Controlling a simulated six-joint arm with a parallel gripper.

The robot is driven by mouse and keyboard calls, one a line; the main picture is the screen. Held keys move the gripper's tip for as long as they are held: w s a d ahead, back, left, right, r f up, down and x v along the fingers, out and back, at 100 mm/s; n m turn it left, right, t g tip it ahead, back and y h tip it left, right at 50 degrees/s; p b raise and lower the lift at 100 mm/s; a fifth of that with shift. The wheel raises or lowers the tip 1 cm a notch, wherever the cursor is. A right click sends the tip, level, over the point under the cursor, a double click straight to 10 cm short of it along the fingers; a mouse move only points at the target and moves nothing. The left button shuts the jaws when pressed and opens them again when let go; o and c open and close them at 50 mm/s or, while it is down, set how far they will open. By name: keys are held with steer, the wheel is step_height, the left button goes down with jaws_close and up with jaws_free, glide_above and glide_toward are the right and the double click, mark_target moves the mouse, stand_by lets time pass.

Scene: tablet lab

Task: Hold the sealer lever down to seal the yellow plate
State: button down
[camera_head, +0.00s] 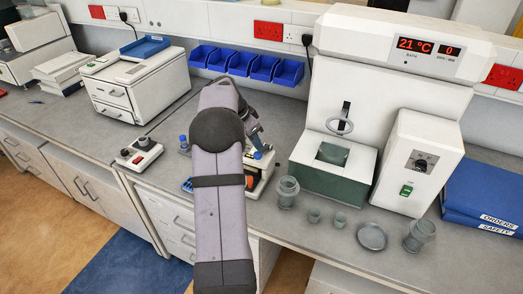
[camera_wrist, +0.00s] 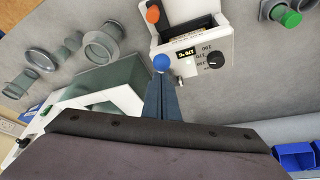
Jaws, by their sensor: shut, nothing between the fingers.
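The sealer (camera_wrist: 222,42) is a white box with a lit display, a black dial and a dark slot, at the top middle of the wrist view. An orange knob (camera_wrist: 152,15) is at its left edge. A blue ball knob (camera_wrist: 161,63), apparently the lever's end, is at its lower left corner. My gripper (camera_wrist: 162,80) is shut and empty, its tips right at the blue knob; I cannot tell whether they touch. A yellow plate cannot be made out. In the head view my arm hides most of the sealer (camera_head: 263,166).
Glass jars (camera_head: 287,192), a round dish (camera_head: 371,236) and a large white machine (camera_head: 385,70) stand to the right. A small control box (camera_head: 138,154) is left of my arm. Blue bins (camera_head: 240,63) line the wall. Bare bench lies between.

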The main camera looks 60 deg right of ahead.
mark_target(257, 154)
steer(key=shift+a+f+b, duration=0.15)
steer(key=shift+f+b, duration=0.75)
steer(key=shift+f, duration=0.05)
steer(key=shift+a+f+b, duration=0.1)
steer(key=shift+f+b, duration=0.75)
steer(key=shift+f, duration=0.1)
stand_by(4.5)
steer(key=shift+r, duration=0.15)
steer(key=shift+d+r+p, duration=0.1)
steer(key=shift+r+p, duration=0.45)
steer(key=shift+r, duration=0.4)
steer(key=shift+d+r+p, duration=0.15)
steer(key=shift+r+p, duration=0.45)
steer(key=shift+p, duration=0.05)
